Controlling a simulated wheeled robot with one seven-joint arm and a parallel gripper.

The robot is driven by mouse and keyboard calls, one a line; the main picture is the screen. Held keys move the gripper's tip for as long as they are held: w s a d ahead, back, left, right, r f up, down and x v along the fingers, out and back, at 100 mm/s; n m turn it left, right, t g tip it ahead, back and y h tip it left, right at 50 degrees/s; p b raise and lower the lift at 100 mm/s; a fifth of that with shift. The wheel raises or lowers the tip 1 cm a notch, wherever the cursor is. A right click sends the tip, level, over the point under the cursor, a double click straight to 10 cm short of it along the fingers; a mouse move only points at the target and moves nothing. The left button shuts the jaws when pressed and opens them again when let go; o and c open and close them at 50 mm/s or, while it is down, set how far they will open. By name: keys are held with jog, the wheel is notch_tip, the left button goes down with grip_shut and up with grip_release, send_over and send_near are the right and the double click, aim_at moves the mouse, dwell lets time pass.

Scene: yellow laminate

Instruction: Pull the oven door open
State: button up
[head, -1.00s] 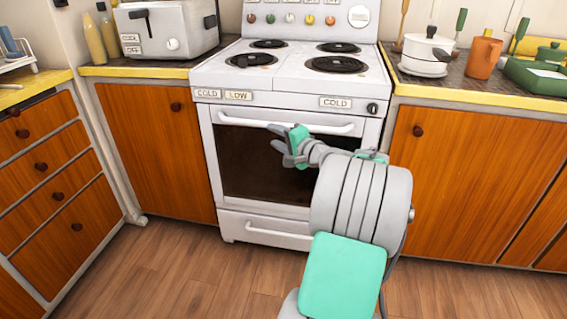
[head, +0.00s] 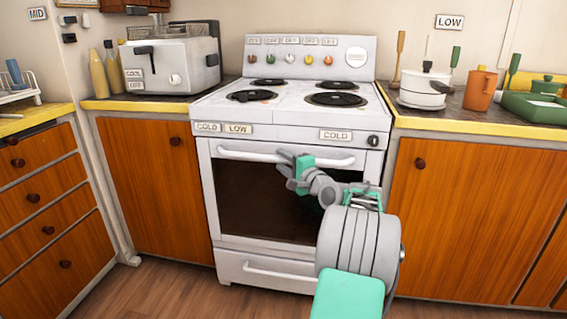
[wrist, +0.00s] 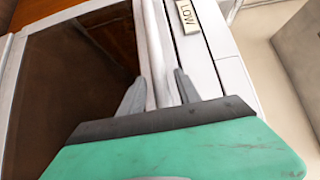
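The white oven (head: 287,140) stands between wooden cabinets. Its door (head: 232,195), with a dark window, looks closed in the head view. A white horizontal bar handle (head: 240,153) runs along the door's top; my gripper and wrist cover part of its right half. My gripper (head: 284,162) is at the middle of the handle. In the wrist view the handle (wrist: 153,45) runs up the picture between the two grey fingers of my gripper (wrist: 160,80). The fingers are apart, one on each side of the bar. Whether either touches it I cannot tell.
Cabinets flank the oven, left (head: 155,185) and right (head: 455,215). A toaster (head: 172,62) stands on the left counter, a white pot (head: 424,88) and orange mug (head: 480,90) on the right one. Some wooden floor (head: 165,290) shows bare in front.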

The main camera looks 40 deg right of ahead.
grip_shut()
dwell(1.2)
